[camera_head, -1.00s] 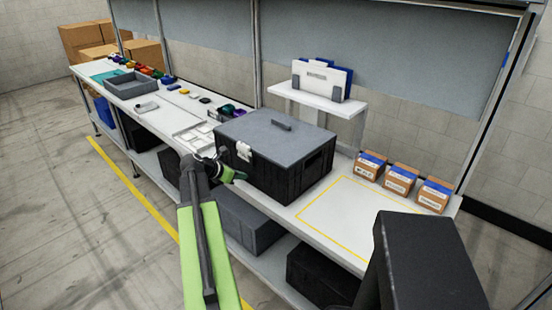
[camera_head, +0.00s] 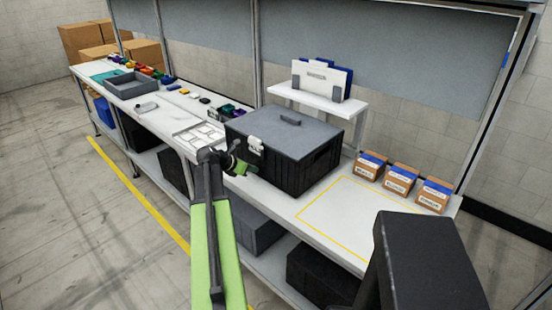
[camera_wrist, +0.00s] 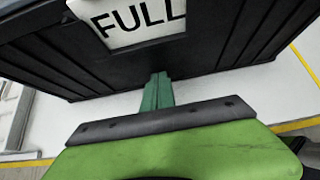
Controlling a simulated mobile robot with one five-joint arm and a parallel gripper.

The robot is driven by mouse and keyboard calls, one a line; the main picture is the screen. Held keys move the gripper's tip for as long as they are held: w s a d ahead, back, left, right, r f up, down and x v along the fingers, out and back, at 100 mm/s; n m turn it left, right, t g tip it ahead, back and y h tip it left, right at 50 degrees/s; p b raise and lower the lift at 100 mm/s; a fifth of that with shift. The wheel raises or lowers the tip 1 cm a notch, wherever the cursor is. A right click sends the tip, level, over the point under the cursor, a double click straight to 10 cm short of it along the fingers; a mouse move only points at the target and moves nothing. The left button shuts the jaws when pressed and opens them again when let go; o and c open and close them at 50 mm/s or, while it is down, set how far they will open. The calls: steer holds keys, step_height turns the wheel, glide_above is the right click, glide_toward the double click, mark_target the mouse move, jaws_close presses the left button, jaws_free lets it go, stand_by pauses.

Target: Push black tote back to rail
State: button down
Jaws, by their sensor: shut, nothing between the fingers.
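The black tote (camera_head: 300,165) with a grey lid and a white latch sits upright on the white bench (camera_head: 330,215), left of the yellow outlined area. In the wrist view the tote's ribbed front wall (camera_wrist: 215,55) fills the top, with a white label reading FULL (camera_wrist: 130,20). My gripper (camera_head: 243,169) is at the tote's front side, low near the bench top. Its green fingers show closed together in the wrist view (camera_wrist: 158,92), with tips at the foot of the tote wall. Whether they touch it is unclear. A rail behind the tote is hidden.
A raised white shelf (camera_head: 318,98) with a file holder stands behind the tote. Several small cartons (camera_head: 400,180) sit at the right rear. A shallow white tray (camera_head: 198,135) lies left of the tote. The yellow outlined area (camera_head: 355,215) is bare.

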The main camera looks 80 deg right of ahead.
steer(key=shift+s+d, duration=0.75)
steer(key=shift+d, duration=0.4)
steer(key=shift+s+d, duration=0.7)
steer(key=shift+d, duration=0.45)
steer(key=shift+s+d, duration=0.75)
steer(key=shift+d, duration=0.4)
steer(key=shift+w+a, duration=0.55)
steer(key=shift+a, duration=0.35)
steer(key=shift+w+a, duration=0.55)
steer(key=shift+a, duration=0.3)
steer(key=shift+w+a, duration=0.55)
steer(key=shift+a, duration=0.35)
